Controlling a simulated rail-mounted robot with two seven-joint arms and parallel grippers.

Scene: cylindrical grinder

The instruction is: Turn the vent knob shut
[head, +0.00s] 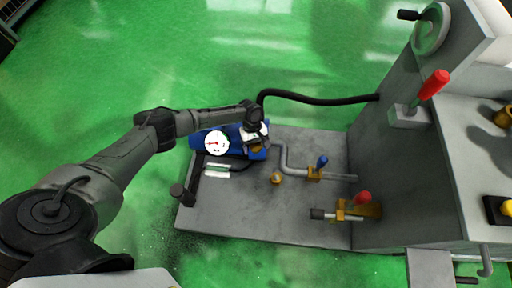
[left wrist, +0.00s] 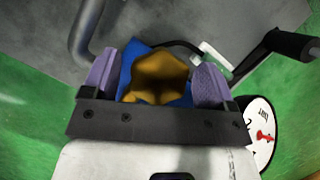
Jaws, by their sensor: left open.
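A brass, lobed knob (left wrist: 160,75), which I take to be the vent knob, sits on the blue tank (left wrist: 128,62). In the left wrist view it lies between the two purple-grey fingers of my left gripper (left wrist: 156,80), with a narrow gap showing at each side. The gripper is open around it. In the head view my left gripper (head: 256,136) is over the right end of the blue tank (head: 228,132), and a bit of the brass knob (head: 257,149) shows below it. My right gripper is not in view.
A white gauge (head: 216,142) is on the tank's front. A bent grey pipe (head: 283,160) and black hose (head: 315,98) run right toward the machine. Blue (head: 322,161) and red (head: 362,197) valve handles stand on the grey plate (head: 240,215), whose front is mostly clear.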

